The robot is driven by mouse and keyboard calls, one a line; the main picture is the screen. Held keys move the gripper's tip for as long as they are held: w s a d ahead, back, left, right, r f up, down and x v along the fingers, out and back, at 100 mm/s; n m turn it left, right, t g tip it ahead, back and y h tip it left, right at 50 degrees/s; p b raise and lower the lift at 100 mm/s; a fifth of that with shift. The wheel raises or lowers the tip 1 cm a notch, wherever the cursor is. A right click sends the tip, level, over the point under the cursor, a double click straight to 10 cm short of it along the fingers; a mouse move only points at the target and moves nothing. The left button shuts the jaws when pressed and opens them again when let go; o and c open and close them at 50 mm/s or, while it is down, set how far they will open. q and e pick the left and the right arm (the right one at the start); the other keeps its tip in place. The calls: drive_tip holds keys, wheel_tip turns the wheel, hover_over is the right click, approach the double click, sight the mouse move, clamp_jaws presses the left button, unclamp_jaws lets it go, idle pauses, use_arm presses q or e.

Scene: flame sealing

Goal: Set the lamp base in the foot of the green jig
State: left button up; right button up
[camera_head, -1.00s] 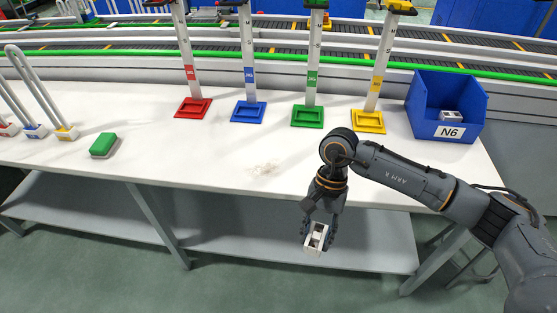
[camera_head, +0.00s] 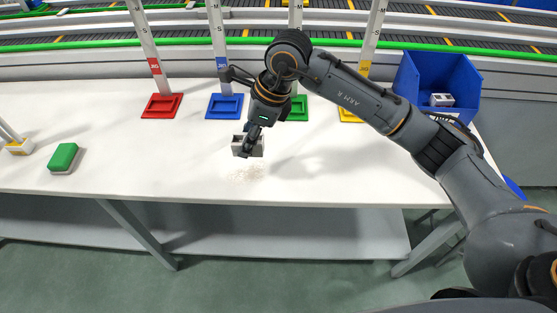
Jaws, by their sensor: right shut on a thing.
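That foot is a flat green frame on the table, partly hidden by my right gripper and wrist. The jig's upright post (camera_head: 296,15) is partly hidden by my arm. My left gripper is not in view.
Red (camera_head: 162,106), blue (camera_head: 224,106) and yellow (camera_head: 348,116) jig feet stand in the same row. A blue bin (camera_head: 408,80) at right holds a similar base (camera_head: 441,100).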

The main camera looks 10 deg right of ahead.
drive_tip(key=d+f, duration=0.2)
drive_tip(key=d, duration=0.1)
drive_tip(key=d+f+p, duration=0.1)
drive_tip(key=d+f, duration=0.2)
drive_tip(key=d+f+p, duration=0.1)
drive_tip(key=d+f, duration=0.1)
drive_tip(key=d, duration=0.1)
drive_tip(key=shift+s+d+f, duration=0.25)
wheel_tip(320, 180, down, 3)
drive_tip(key=shift+d+f+p, duration=0.1)
drive_tip(key=shift+d+p, duration=0.05)
drive_tip(key=shift+p, duration=0.55)
drive_tip(key=shift+f, duration=0.35)
drive_tip(key=o, duration=1.2)
drive_tip(key=shift+r, duration=0.15)
